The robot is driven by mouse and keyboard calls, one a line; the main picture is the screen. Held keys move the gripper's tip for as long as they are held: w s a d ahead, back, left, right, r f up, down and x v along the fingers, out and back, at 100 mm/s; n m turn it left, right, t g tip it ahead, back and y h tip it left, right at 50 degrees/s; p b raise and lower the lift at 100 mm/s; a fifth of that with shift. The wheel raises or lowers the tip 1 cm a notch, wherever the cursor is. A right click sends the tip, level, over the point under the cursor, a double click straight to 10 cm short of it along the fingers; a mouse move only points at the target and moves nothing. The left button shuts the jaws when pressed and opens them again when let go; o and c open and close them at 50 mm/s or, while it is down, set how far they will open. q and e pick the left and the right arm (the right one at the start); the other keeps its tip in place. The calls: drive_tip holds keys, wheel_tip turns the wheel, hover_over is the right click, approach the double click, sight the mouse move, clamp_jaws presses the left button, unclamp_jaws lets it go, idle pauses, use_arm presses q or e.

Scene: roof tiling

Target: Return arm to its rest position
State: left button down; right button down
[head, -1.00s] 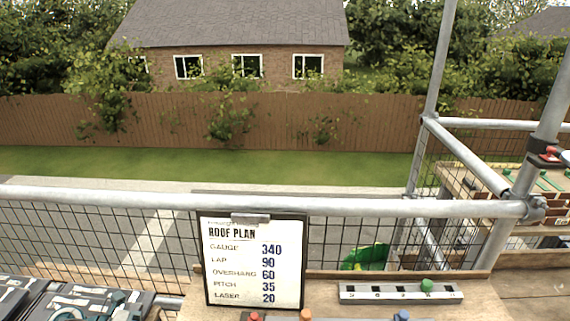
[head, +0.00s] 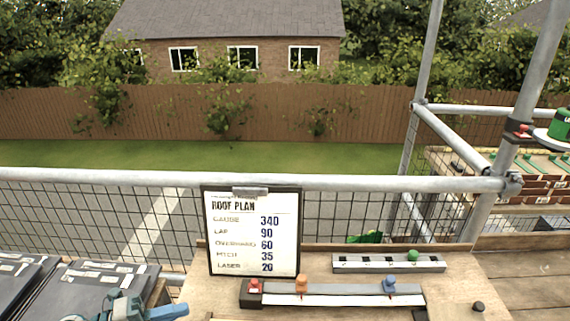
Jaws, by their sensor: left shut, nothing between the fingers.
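My left gripper (head: 172,311) is at the bottom left edge of the head view, grey and teal with blue fingers. It is shut and empty. It is in front of the stacks of dark slates (head: 88,284) and left of the wooden bench (head: 215,300). Most of the left arm is cut off by the lower edge. My right gripper is not in view.
On the bench stand the roof plan board (head: 252,232), a gauge bar with red, orange and blue knobs (head: 330,289), and a grey slotted strip with a green knob (head: 388,262). Scaffold rails (head: 330,183) run behind. A green laser (head: 560,125) sits at the far right.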

use_arm(q)
drive_tip(key=w+a+r+n+t+y, duration=0.35)
drive_tip(key=r+n+t+y, duration=0.2)
drive_tip(key=n+t, duration=0.65)
drive_tip(key=s+a+f+n+y, duration=0.2)
drive_tip(key=a+f+n+y, duration=0.4)
drive_tip(key=n+y, duration=0.7)
drive_tip(key=s+d+f+n+g+h, duration=0.1)
drive_tip(key=s+d+f+n+g, duration=0.2)
drive_tip(key=s+f+g, duration=0.55)
drive_tip(key=s+d+f+n+g, duration=0.25)
drive_tip(key=s+f+g, duration=0.3)
drive_tip(key=s, duration=0.65)
drive_tip(key=a+f+g, duration=0.2)
drive_tip(key=a+f, duration=0.1)
drive_tip(key=f, duration=2.6)
drive_tip(key=s+a+f+g, duration=0.1)
drive_tip(key=s+f, duration=1.6)
drive_tip(key=f, duration=0.2)
drive_tip(key=shift+s+a+f+n, duration=0.3)
drive_tip(key=shift+s+f+n, duration=0.05)
drive_tip(key=shift+s+n, duration=0.1)
